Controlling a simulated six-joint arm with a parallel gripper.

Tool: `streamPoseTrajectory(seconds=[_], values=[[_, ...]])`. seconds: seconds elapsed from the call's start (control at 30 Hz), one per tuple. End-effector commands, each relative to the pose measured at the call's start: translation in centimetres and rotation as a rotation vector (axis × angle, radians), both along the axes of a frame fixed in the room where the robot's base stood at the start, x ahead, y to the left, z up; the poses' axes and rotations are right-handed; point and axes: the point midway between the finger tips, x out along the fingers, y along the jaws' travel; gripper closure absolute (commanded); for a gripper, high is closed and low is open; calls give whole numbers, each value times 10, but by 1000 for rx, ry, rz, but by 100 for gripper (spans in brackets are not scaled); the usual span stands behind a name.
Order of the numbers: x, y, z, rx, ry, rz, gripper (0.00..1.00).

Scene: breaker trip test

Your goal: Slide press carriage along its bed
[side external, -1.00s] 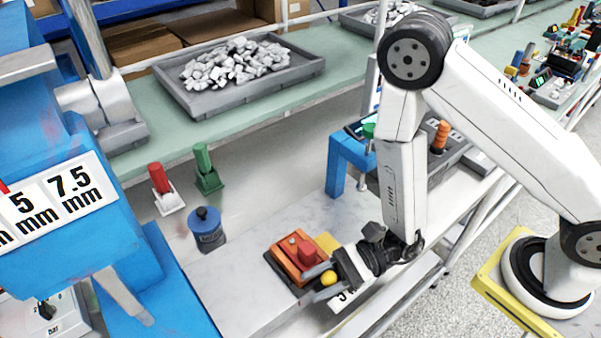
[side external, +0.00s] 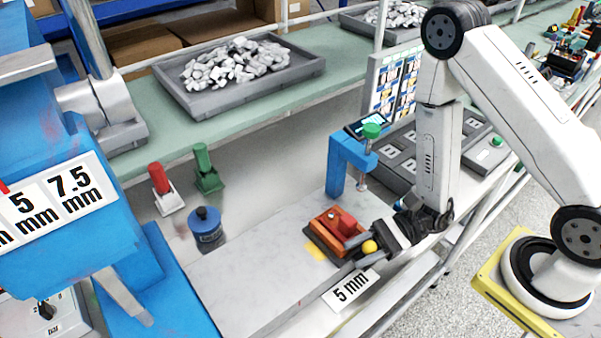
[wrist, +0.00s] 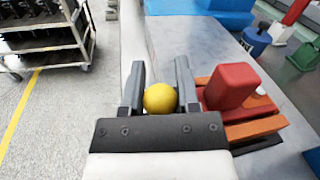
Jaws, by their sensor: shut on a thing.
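The press carriage (side external: 322,241) is an orange block on a dark base with a red block (side external: 346,226) on top. My gripper (side external: 361,254) is shut on this knob. In the wrist view the knob (wrist: 160,98) lies between the two grey fingers, with the red block (wrist: 231,86) just to the right. The carriage's far side is partly out of view there.
A blue clamp frame (side external: 338,163) with a green-topped screw (side external: 371,131) stands just behind the carriage. A "5 mm" label (side external: 351,290) is on the bed's front edge. A blue pot (side external: 206,225) and red and green stamps (side external: 159,180) stand left. The bed's left part is clear.

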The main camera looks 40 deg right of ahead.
Motion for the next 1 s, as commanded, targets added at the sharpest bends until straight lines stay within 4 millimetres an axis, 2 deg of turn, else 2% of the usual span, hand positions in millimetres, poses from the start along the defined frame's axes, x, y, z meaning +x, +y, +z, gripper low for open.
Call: streamPoseTrajectory(seconds=[0.2,0.5,0.7,1.0], values=[[1,-32,0,-3,1,-6,100],[0,-66,0,-3,0,-3,100],[0,-79,0,-2,0,1,100],[0,-83,0,-2,-1,1,100]])
